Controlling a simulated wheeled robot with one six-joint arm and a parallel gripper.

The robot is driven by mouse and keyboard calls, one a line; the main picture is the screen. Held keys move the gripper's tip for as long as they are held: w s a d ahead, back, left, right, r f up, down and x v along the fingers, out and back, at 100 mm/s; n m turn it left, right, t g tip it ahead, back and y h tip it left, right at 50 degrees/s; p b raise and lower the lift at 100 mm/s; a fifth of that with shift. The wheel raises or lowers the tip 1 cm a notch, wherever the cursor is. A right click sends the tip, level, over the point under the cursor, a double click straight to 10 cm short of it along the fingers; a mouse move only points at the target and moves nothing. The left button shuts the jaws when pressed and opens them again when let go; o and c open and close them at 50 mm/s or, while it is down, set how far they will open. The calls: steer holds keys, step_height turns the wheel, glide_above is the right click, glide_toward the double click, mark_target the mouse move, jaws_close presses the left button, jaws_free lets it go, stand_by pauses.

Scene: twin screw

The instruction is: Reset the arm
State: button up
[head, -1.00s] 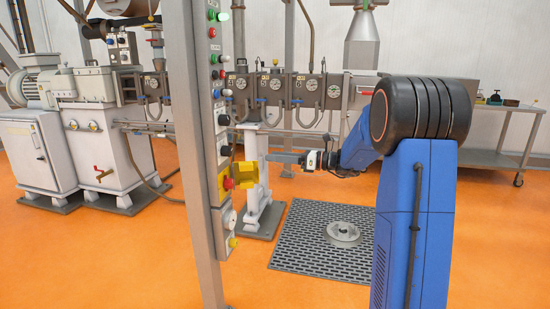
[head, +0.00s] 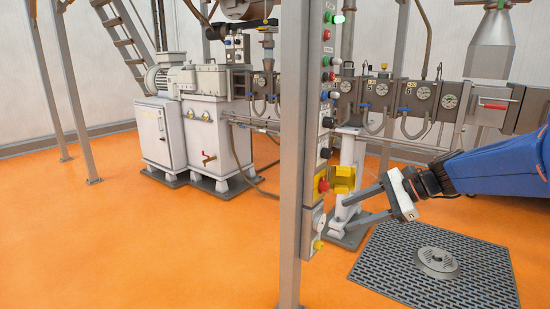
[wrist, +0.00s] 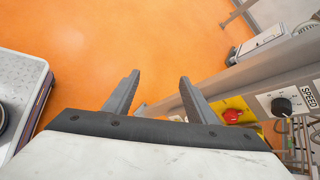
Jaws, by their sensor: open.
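My gripper (head: 355,202) is open and empty in the head view, with its two fingers spread and pointing left. It hangs in the air just right of the control post (head: 290,150), close to the red emergency knob (head: 322,184) and its yellow guard (head: 343,179). In the wrist view, my gripper (wrist: 158,92) shows both fingers apart with orange floor beyond them. The red knob (wrist: 233,116) shows there to the right of the fingers, apart from them. My blue arm reaches in from the right edge of the head view.
A dark floor grate (head: 385,270) with a round metal disc (head: 437,262) on it lies below my gripper. The extruder barrel (head: 400,95) with dials runs behind. A white gearbox (head: 215,130) stands left of the post. The orange floor (head: 110,230) at left is clear.

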steer(key=s+d+f+n+h, duration=0.2)
steer(key=s+n, duration=0.3)
steer(key=s, duration=0.3)
steer(key=s+d+f+n+h, duration=0.3)
steer(key=s+f+n+h, duration=0.1)
steer(key=s, duration=0.4)
steer(key=s+d+f+n+h, duration=0.2)
steer(key=s+f+n+h, duration=0.1)
steer(key=s+n, duration=0.4)
steer(key=shift+s+d+t+h, duration=0.2)
steer(key=shift+s+t+h, duration=0.3)
steer(key=shift+s, duration=0.6)
